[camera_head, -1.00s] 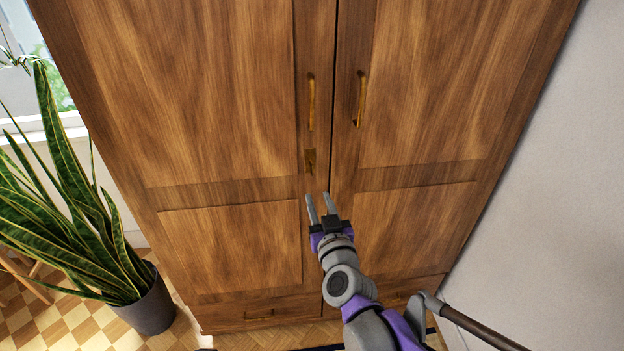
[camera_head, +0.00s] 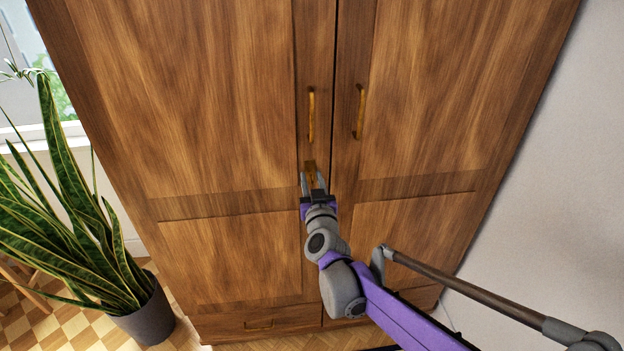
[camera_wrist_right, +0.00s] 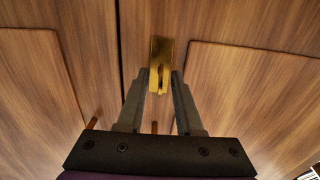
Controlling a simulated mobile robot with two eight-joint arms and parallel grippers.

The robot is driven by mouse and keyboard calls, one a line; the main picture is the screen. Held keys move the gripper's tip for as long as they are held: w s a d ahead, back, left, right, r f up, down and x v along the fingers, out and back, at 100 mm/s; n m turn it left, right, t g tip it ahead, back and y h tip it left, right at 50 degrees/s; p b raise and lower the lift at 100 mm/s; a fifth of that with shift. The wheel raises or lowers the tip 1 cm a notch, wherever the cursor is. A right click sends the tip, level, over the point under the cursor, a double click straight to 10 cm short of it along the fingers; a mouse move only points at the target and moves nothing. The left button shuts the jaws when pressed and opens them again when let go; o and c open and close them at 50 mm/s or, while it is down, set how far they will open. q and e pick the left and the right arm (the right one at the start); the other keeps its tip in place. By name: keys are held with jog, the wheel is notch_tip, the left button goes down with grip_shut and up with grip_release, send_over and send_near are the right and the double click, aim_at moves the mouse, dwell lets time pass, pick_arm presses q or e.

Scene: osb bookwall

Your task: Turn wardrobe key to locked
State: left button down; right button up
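The wardrobe (camera_head: 220,90) stands in front of me with both doors closed. A small brass key (camera_wrist_right: 158,80) sits in a brass lock plate (camera_wrist_right: 161,50) on the left door, below that door's handle. In the head view the plate (camera_head: 310,166) shows just above my fingertips, and the key is mostly hidden. My right gripper (camera_head: 313,181) is open, with its fingers pointing at the lock. In the right wrist view the two fingertips (camera_wrist_right: 160,78) are on either side of the key, with gaps visible. My left gripper is not in view.
Two brass handles, left (camera_head: 311,114) and right (camera_head: 360,112), hang on the doors above the lock. A potted snake plant (camera_head: 146,310) stands on the floor at left. A white wall (camera_head: 560,200) borders the wardrobe at right.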

grip_shut()
